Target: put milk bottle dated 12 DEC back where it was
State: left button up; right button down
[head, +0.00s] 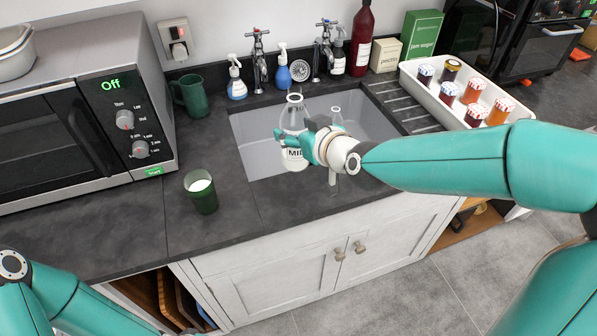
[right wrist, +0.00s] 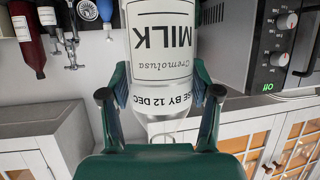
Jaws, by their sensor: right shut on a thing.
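A clear glass milk bottle (head: 293,117) with a white label is in my right gripper (head: 296,143), over the sink (head: 257,150) in the head view. In the right wrist view the bottle (right wrist: 162,62) shows its label upside down, reading MILK, Cremolusa and USE BY 12 DEC. The fingers of my right gripper (right wrist: 160,94) lie on both sides of the bottle and are shut on it. My left gripper is out of view.
A microwave (head: 85,110), a green mug (head: 192,96), taps (head: 259,62) and soap bottles (head: 283,74) surround the sink. A white tray of jars (head: 449,100) stands right. The front-left counter is clear.

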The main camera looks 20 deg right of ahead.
aim_at(302, 169)
notch_tip(302, 169, down, 5)
jog(key=shift+s, duration=0.1)
jog(key=shift+f, duration=2.5)
jog(key=shift+c, duration=1.2)
grip_release()
jog(key=shift+f, duration=0.1)
